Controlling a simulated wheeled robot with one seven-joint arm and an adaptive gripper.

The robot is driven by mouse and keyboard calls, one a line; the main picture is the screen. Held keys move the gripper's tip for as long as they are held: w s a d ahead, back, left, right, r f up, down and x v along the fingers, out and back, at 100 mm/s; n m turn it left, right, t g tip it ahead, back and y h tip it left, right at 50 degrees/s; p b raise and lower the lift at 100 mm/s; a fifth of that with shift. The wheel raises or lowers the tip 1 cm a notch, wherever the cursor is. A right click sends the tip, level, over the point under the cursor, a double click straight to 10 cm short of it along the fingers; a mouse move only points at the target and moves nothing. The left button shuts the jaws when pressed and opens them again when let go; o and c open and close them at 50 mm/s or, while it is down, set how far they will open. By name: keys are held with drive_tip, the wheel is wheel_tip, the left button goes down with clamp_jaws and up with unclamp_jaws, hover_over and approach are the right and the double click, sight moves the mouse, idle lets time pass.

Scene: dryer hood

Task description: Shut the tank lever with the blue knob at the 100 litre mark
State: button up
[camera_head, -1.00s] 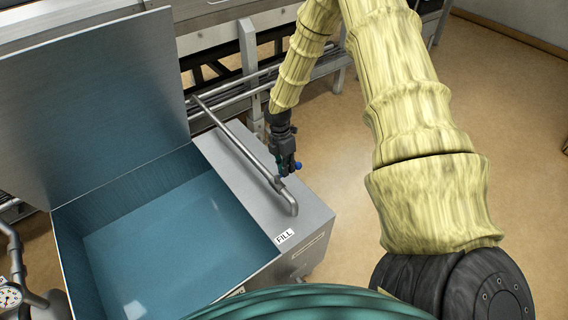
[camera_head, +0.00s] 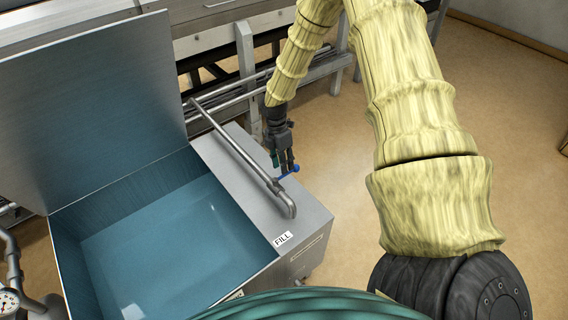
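The open steel tank (camera_head: 262,208) holds bluish water (camera_head: 160,245). No 100 litre mark can be made out.
A grey pipe (camera_head: 230,145) runs along the tank top beside my gripper, near the FILL label (camera_head: 283,238). The tank's raised lid (camera_head: 90,110) stands at left. A round gauge (camera_head: 8,301) is at lower left. Open floor lies to the right.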

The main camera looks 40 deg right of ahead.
wheel_tip(320, 180, up, 9)
drive_tip(key=w, duration=0.1)
drive_tip(key=shift+w+f, duration=0.15)
drive_tip(key=shift+w, duration=0.2)
idle(0.4)
drive_tip(key=s+a+f+m, duration=0.2)
drive_tip(key=s+a+f, duration=0.2)
drive_tip(key=a+f, duration=0.1)
drive_tip(key=s+a+f+m+y, duration=0.1)
drive_tip(key=s+a+f+m, duration=0.2)
drive_tip(key=s+a+f, duration=0.2)
drive_tip(key=s+a+f+m, duration=0.3)
drive_tip(key=s+a+f, duration=0.1)
drive_tip(key=a+f, duration=0.1)
drive_tip(key=shift+s+a+f+t, duration=0.3)
drive_tip(key=shift+a+f+t, duration=0.1)
drive_tip(key=shift+f, duration=0.1)
drive_tip(key=s+a+f+m, duration=0.1)
drive_tip(key=s+m, duration=0.2)
drive_tip(key=s, duration=0.4)
drive_tip(key=s+a+f+m+t, duration=0.1)
drive_tip(key=s+a+f+m, duration=0.1)
drive_tip(key=s+m, duration=0.2)
drive_tip(key=s+a+f+m+h, duration=0.1)
drive_tip(key=s+a+f+m, duration=0.1)
drive_tip(key=s, duration=0.8)
drive_tip(key=shift+s+a+f+m, duration=0.15)
drive_tip(key=shift+s+f+m, duration=0.15)
drive_tip(key=shift+m, duration=0.6)
